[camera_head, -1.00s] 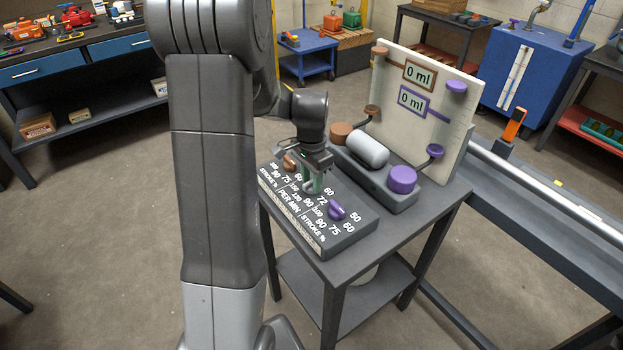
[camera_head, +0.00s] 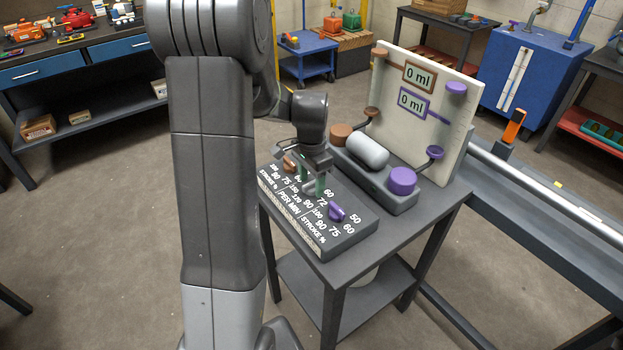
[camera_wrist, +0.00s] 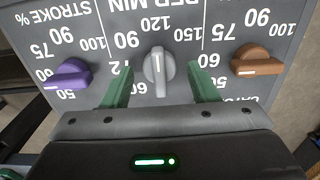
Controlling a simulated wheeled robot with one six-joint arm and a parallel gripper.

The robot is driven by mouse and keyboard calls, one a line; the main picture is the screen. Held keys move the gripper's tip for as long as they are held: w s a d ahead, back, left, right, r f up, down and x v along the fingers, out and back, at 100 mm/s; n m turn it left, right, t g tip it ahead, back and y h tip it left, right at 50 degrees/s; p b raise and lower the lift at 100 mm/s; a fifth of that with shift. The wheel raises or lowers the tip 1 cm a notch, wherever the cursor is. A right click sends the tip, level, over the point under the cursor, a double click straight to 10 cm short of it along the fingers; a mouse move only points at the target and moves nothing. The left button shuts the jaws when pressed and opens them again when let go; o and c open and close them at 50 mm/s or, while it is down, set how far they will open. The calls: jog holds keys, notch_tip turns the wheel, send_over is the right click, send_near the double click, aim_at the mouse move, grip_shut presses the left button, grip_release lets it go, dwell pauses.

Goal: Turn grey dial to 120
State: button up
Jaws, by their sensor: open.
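The grey dial (camera_wrist: 159,72) sits in the middle of the wrist view, on the dark control panel (camera_wrist: 105,22). My gripper (camera_wrist: 160,90) is open, with one green finger on each side of the dial and gaps between. In the head view my gripper (camera_head: 313,186) is over the panel's middle and partly hides the grey dial.
A purple dial (camera_wrist: 68,74) and a brown dial (camera_wrist: 257,61) stand on either side of the grey one. Behind the panel are a grey cylinder (camera_head: 366,150), a purple knob (camera_head: 402,180) and an upright board (camera_head: 432,135) with two "0 ml" displays.

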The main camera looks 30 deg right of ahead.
aim_at(312, 182)
jog(key=shift+r, duration=0.1)
notch_tip(312, 182, up, 14)
jog(key=shift+f, duration=0.2)
dwell(0.6)
notch_tip(312, 182, down, 14)
jog(key=shift+r, duration=0.1)
dwell(0.4)
